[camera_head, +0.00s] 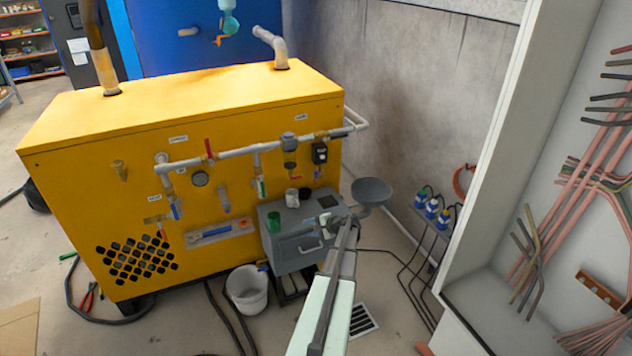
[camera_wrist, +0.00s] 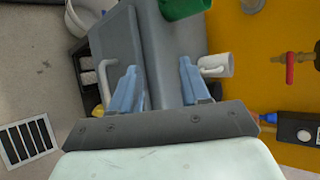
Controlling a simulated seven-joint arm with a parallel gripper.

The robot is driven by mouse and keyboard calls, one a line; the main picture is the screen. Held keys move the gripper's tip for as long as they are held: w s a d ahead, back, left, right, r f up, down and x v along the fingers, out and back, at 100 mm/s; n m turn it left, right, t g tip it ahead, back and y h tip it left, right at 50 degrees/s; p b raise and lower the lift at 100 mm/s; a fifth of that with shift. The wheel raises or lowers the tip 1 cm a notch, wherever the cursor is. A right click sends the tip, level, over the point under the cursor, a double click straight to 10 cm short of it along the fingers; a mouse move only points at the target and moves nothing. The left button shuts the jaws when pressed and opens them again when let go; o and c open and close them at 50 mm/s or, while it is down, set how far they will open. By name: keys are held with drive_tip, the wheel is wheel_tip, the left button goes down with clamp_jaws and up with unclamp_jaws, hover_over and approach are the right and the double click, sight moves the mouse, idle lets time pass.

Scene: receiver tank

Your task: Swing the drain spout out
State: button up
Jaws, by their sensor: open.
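The yellow tank housing (camera_head: 240,130) stands at the left in the head view. A grey curved spout (camera_head: 224,200) hangs on its front panel below the pipe. A small blue and orange fitting (camera_head: 263,267) sits low, above a white bucket (camera_head: 247,290). I cannot tell which of these is the drain spout. My gripper (camera_head: 330,217) is over the grey cabinet (camera_head: 290,236), to the right of both. In the wrist view my gripper (camera_wrist: 158,68) is open, with nothing between its fingers, above the cabinet. A pale handle (camera_wrist: 104,78) shows beside one finger.
A green cup (camera_head: 273,222) and a white mug (camera_head: 292,198) stand on the cabinet. A grey round dish (camera_head: 371,192) is to its right. A grey rack with blue items (camera_head: 432,208) stands by the wall. Floor grate (camera_head: 361,320) and hoses lie in front.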

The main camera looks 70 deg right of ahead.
drive_tip(key=w+d+r+m+t+h, duration=0.1)
drive_tip(key=d+r+m+t+h, duration=0.2)
drive_tip(key=d+r+m+h, duration=0.35)
drive_tip(key=m+g+h, duration=0.2)
drive_tip(key=m+h, duration=0.2)
drive_tip(key=m, duration=1.1)
approach(317, 173)
drive_tip(key=x, duration=1.1)
drive_tip(key=shift+r, duration=0.1)
clamp_jaws()
